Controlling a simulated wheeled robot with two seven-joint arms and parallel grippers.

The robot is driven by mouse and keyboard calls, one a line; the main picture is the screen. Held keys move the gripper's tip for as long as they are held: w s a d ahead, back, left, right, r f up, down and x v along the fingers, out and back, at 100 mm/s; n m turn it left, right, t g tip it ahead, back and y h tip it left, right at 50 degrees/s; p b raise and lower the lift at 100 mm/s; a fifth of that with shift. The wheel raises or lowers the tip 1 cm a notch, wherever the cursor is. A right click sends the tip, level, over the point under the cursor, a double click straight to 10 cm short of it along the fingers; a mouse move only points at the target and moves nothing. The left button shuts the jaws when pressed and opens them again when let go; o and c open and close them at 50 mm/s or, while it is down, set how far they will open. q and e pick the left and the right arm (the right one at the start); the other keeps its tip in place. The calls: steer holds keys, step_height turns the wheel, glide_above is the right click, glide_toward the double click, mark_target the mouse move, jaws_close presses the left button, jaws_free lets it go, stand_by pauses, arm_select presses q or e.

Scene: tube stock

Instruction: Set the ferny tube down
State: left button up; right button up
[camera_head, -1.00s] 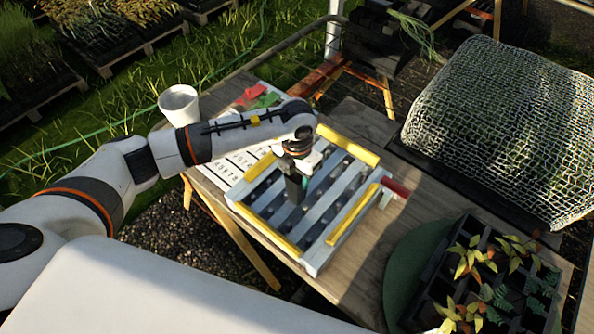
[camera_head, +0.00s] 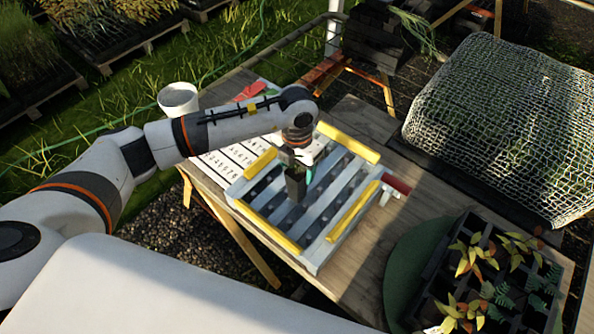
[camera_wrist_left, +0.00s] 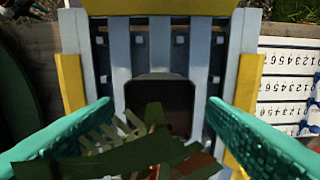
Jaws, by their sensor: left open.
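The ferny tube is a dark square pot (camera_head: 296,187) on the pale slatted rack (camera_head: 318,254), near its middle, and looks upright. In the left wrist view its dark top (camera_wrist_left: 165,92) shows from above, with green fern leaves (camera_wrist_left: 150,152) close to the camera. My left gripper (camera_head: 300,168) is above and around the tube. Its teal fingers (camera_wrist_left: 160,106) are open, one on each side, with gaps between them and the tube. How the tube's base sits among the slats is hidden. My right gripper is not in view.
Yellow strips (camera_head: 352,214) edge the rack. A number board (camera_head: 228,164) lies left of it, a white pot (camera_head: 178,99) behind. A red-handled tool (camera_head: 396,186) lies at right. A dark tray of seedlings (camera_head: 450,262) and a netted mound (camera_head: 505,120) stand farther right.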

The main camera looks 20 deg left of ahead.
arm_select(q)
step_height(320, 180, up, 10)
steer(key=b, duration=0.2)
steer(key=shift+b, duration=0.3)
